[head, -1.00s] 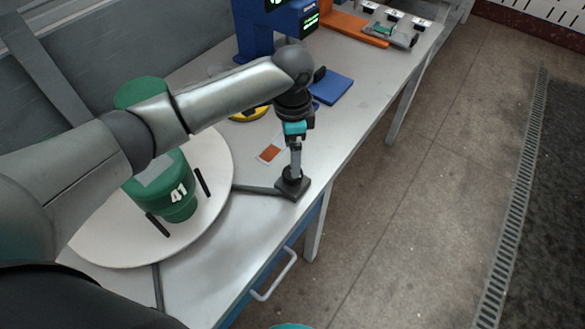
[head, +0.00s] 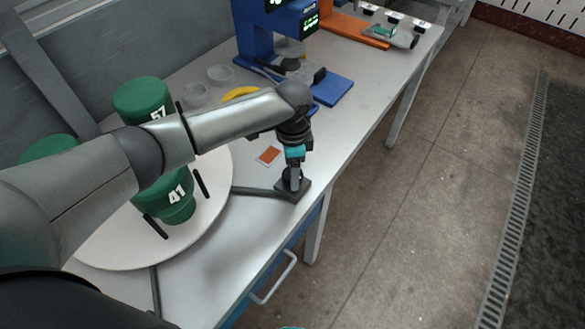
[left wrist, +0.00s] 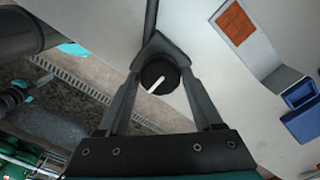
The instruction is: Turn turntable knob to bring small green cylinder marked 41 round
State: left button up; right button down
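The green cylinder marked 41 (head: 178,207) stands on the round white turntable (head: 215,185), on its near side between two short black bars. My left forearm hides its upper part. A green cylinder marked 57 (head: 142,95) stands behind it, and another green one (head: 48,147) shows partly at the left. The black knob (left wrist: 158,77), with a white pointer line, sits on a dark base (head: 297,192) at the table's front edge. My left gripper (left wrist: 160,82) points down at it, its fingers apart on either side of the knob; firm contact cannot be seen.
A dark bar runs from the knob base towards the turntable. An orange-marked card (head: 269,155) lies behind the knob. A blue device (head: 256,40), clear dishes (head: 220,75) and a yellow item (head: 240,94) stand farther back. A drawer handle (head: 275,278) sticks out below the front edge.

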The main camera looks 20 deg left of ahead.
pick_arm(q)
jog(key=c, duration=0.9)
jog(key=shift+r+n+p, duration=0.15)
jog(key=shift+n+p, duration=0.35)
jog(key=shift+p, duration=0.35)
jog(key=n+p, duration=0.4)
jog(key=p, duration=0.1)
jog(key=shift+r, duration=0.1)
jog(key=shift+n+p, duration=0.65)
jog(key=shift+n, duration=0.25)
jog(key=shift+f+n+p, duration=0.2)
jog(key=shift+n+p, duration=0.4)
jog(key=shift+n, duration=0.7)
jog(key=shift+n+p, duration=1.15)
jog(key=shift+n, duration=0.45)
jog(key=shift+n+p, duration=1)
jog(key=shift+n, duration=1.7)
